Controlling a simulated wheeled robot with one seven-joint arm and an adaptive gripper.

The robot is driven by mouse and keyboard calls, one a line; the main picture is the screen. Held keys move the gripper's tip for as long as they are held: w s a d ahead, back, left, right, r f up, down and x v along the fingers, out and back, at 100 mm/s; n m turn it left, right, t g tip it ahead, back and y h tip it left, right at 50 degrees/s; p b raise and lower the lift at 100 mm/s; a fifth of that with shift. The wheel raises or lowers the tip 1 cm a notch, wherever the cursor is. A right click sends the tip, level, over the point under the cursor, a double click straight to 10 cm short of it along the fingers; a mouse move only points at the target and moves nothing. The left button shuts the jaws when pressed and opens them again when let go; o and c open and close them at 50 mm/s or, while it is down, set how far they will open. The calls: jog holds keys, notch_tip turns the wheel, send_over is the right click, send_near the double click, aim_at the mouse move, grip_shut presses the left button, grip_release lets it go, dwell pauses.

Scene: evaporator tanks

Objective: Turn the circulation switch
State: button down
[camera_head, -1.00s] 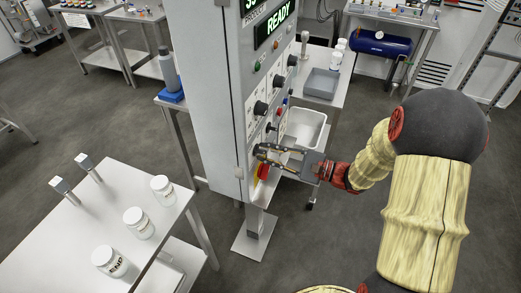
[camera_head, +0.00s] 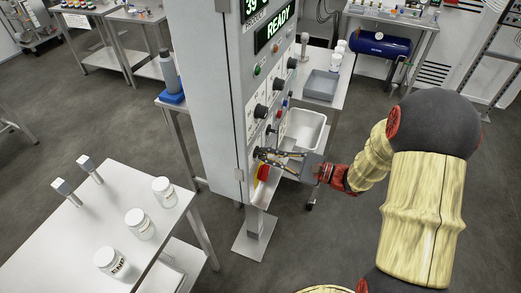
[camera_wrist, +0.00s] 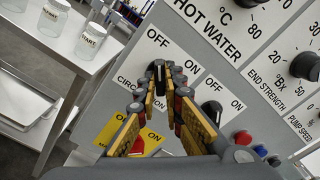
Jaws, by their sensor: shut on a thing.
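The circulation switch (camera_wrist: 157,68) is a small black knob on the grey panel. It sits below OFF and ON marks, with a partly hidden "CIRC" label beside it. My gripper (camera_wrist: 159,84) is shut on this knob, its fingertips at either side of it. In the head view my gripper (camera_head: 259,155) reaches from the right to the front of the tall control cabinet (camera_head: 217,110). The fingers hide much of the knob, so its exact angle is unclear.
Another black OFF/ON knob (camera_wrist: 212,112) is close to the right of my fingers. Red and blue buttons (camera_wrist: 243,138) are further right. A steel table (camera_head: 135,215) with jars stands left of the cabinet.

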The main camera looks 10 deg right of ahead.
jog(key=shift+m+p, duration=0.6)
jog(key=shift+p, duration=0.3)
jog(key=shift+r+m+p, duration=0.1)
jog(key=shift+m+p, duration=1)
